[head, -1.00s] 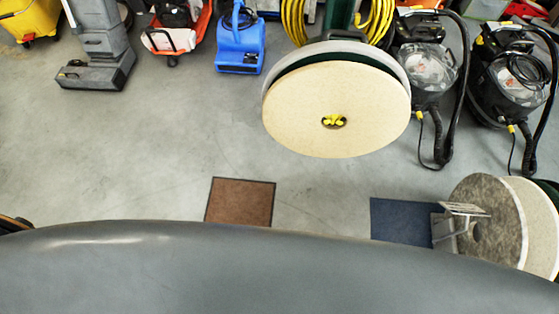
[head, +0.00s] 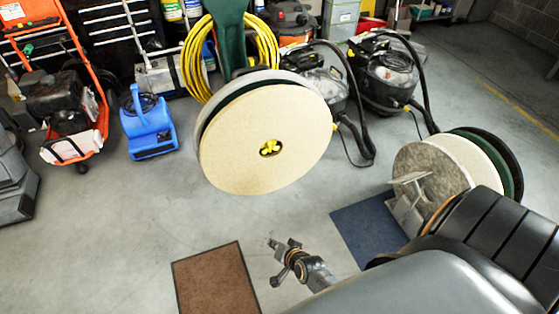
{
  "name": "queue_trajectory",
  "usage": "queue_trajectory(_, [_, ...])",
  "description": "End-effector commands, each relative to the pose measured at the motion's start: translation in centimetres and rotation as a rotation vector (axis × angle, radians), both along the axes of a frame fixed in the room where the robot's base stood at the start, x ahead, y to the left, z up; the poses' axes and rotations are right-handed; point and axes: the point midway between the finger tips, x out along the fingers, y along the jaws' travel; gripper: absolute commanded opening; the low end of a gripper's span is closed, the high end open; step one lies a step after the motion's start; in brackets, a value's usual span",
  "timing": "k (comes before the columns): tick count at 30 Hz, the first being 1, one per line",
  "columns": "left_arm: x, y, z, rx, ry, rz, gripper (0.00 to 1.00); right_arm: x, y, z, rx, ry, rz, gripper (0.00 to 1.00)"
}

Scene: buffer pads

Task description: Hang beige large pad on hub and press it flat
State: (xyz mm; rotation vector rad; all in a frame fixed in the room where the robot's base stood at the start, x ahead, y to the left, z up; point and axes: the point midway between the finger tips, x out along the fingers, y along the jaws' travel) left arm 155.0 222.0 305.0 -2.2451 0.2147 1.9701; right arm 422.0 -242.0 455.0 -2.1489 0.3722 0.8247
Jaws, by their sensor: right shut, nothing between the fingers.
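The beige large pad (head: 242,150) is a round disc on the front of the upright floor machine's head, tilted toward me. The yellow hub (head: 270,147) shows through its dark centre hole. A dark green layer and a grey rim show behind the pad's upper left edge. I cannot tell whether the pad lies fully flat. My right gripper (head: 284,248) is shut and empty, below the pad and apart from it in the picture. My left gripper is not in view.
A rack at right holds a grey-brown pad (head: 430,171), a white pad (head: 465,155) and other discs. A brown mat (head: 217,283) and a blue mat (head: 362,232) lie on the floor. A blue blower (head: 148,127) and vacuums (head: 388,75) stand behind. Open floor lies left.

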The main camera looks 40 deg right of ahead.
Motion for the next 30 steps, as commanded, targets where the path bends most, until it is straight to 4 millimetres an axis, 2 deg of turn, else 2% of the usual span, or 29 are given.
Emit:
queue_trajectory(1, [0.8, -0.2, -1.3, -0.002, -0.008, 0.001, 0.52, 2.9, -1.3, 1.9, 0.070, -0.095, -0.090, 0.00])
queue_trajectory(3, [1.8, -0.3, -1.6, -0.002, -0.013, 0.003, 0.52, 5.9, -3.2, 5.8, 0.173, -0.219, -0.205, 0.00])
queue_trajectory(6, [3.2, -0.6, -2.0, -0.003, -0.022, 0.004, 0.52, 8.8, -6.1, 11.6, 0.317, -0.390, -0.339, 0.00])
queue_trajectory(9, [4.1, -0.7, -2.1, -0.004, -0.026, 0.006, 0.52, 10.1, -8.5, 16.5, 0.440, -0.530, -0.431, 0.00])
queue_trajectory(13, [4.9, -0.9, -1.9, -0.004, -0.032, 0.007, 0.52, 10.4, -10.5, 20.8, 0.542, -0.647, -0.491, 0.00])
queue_trajectory(15, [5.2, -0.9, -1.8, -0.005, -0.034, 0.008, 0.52, 10.5, -11.1, 22.1, 0.570, -0.678, -0.505, 0.00])
queue_trajectory(18, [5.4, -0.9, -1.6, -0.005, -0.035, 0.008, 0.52, 10.8, -11.4, 22.7, 0.584, -0.696, -0.513, 0.00])
queue_trajectory(23, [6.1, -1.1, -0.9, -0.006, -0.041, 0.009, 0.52, 12.2, -11.7, 22.6, 0.584, -0.696, -0.511, 0.00])
queue_trajectory(30, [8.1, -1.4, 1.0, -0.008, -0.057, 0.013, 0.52, 15.7, -12.5, 22.2, 0.582, -0.695, -0.511, 0.00])
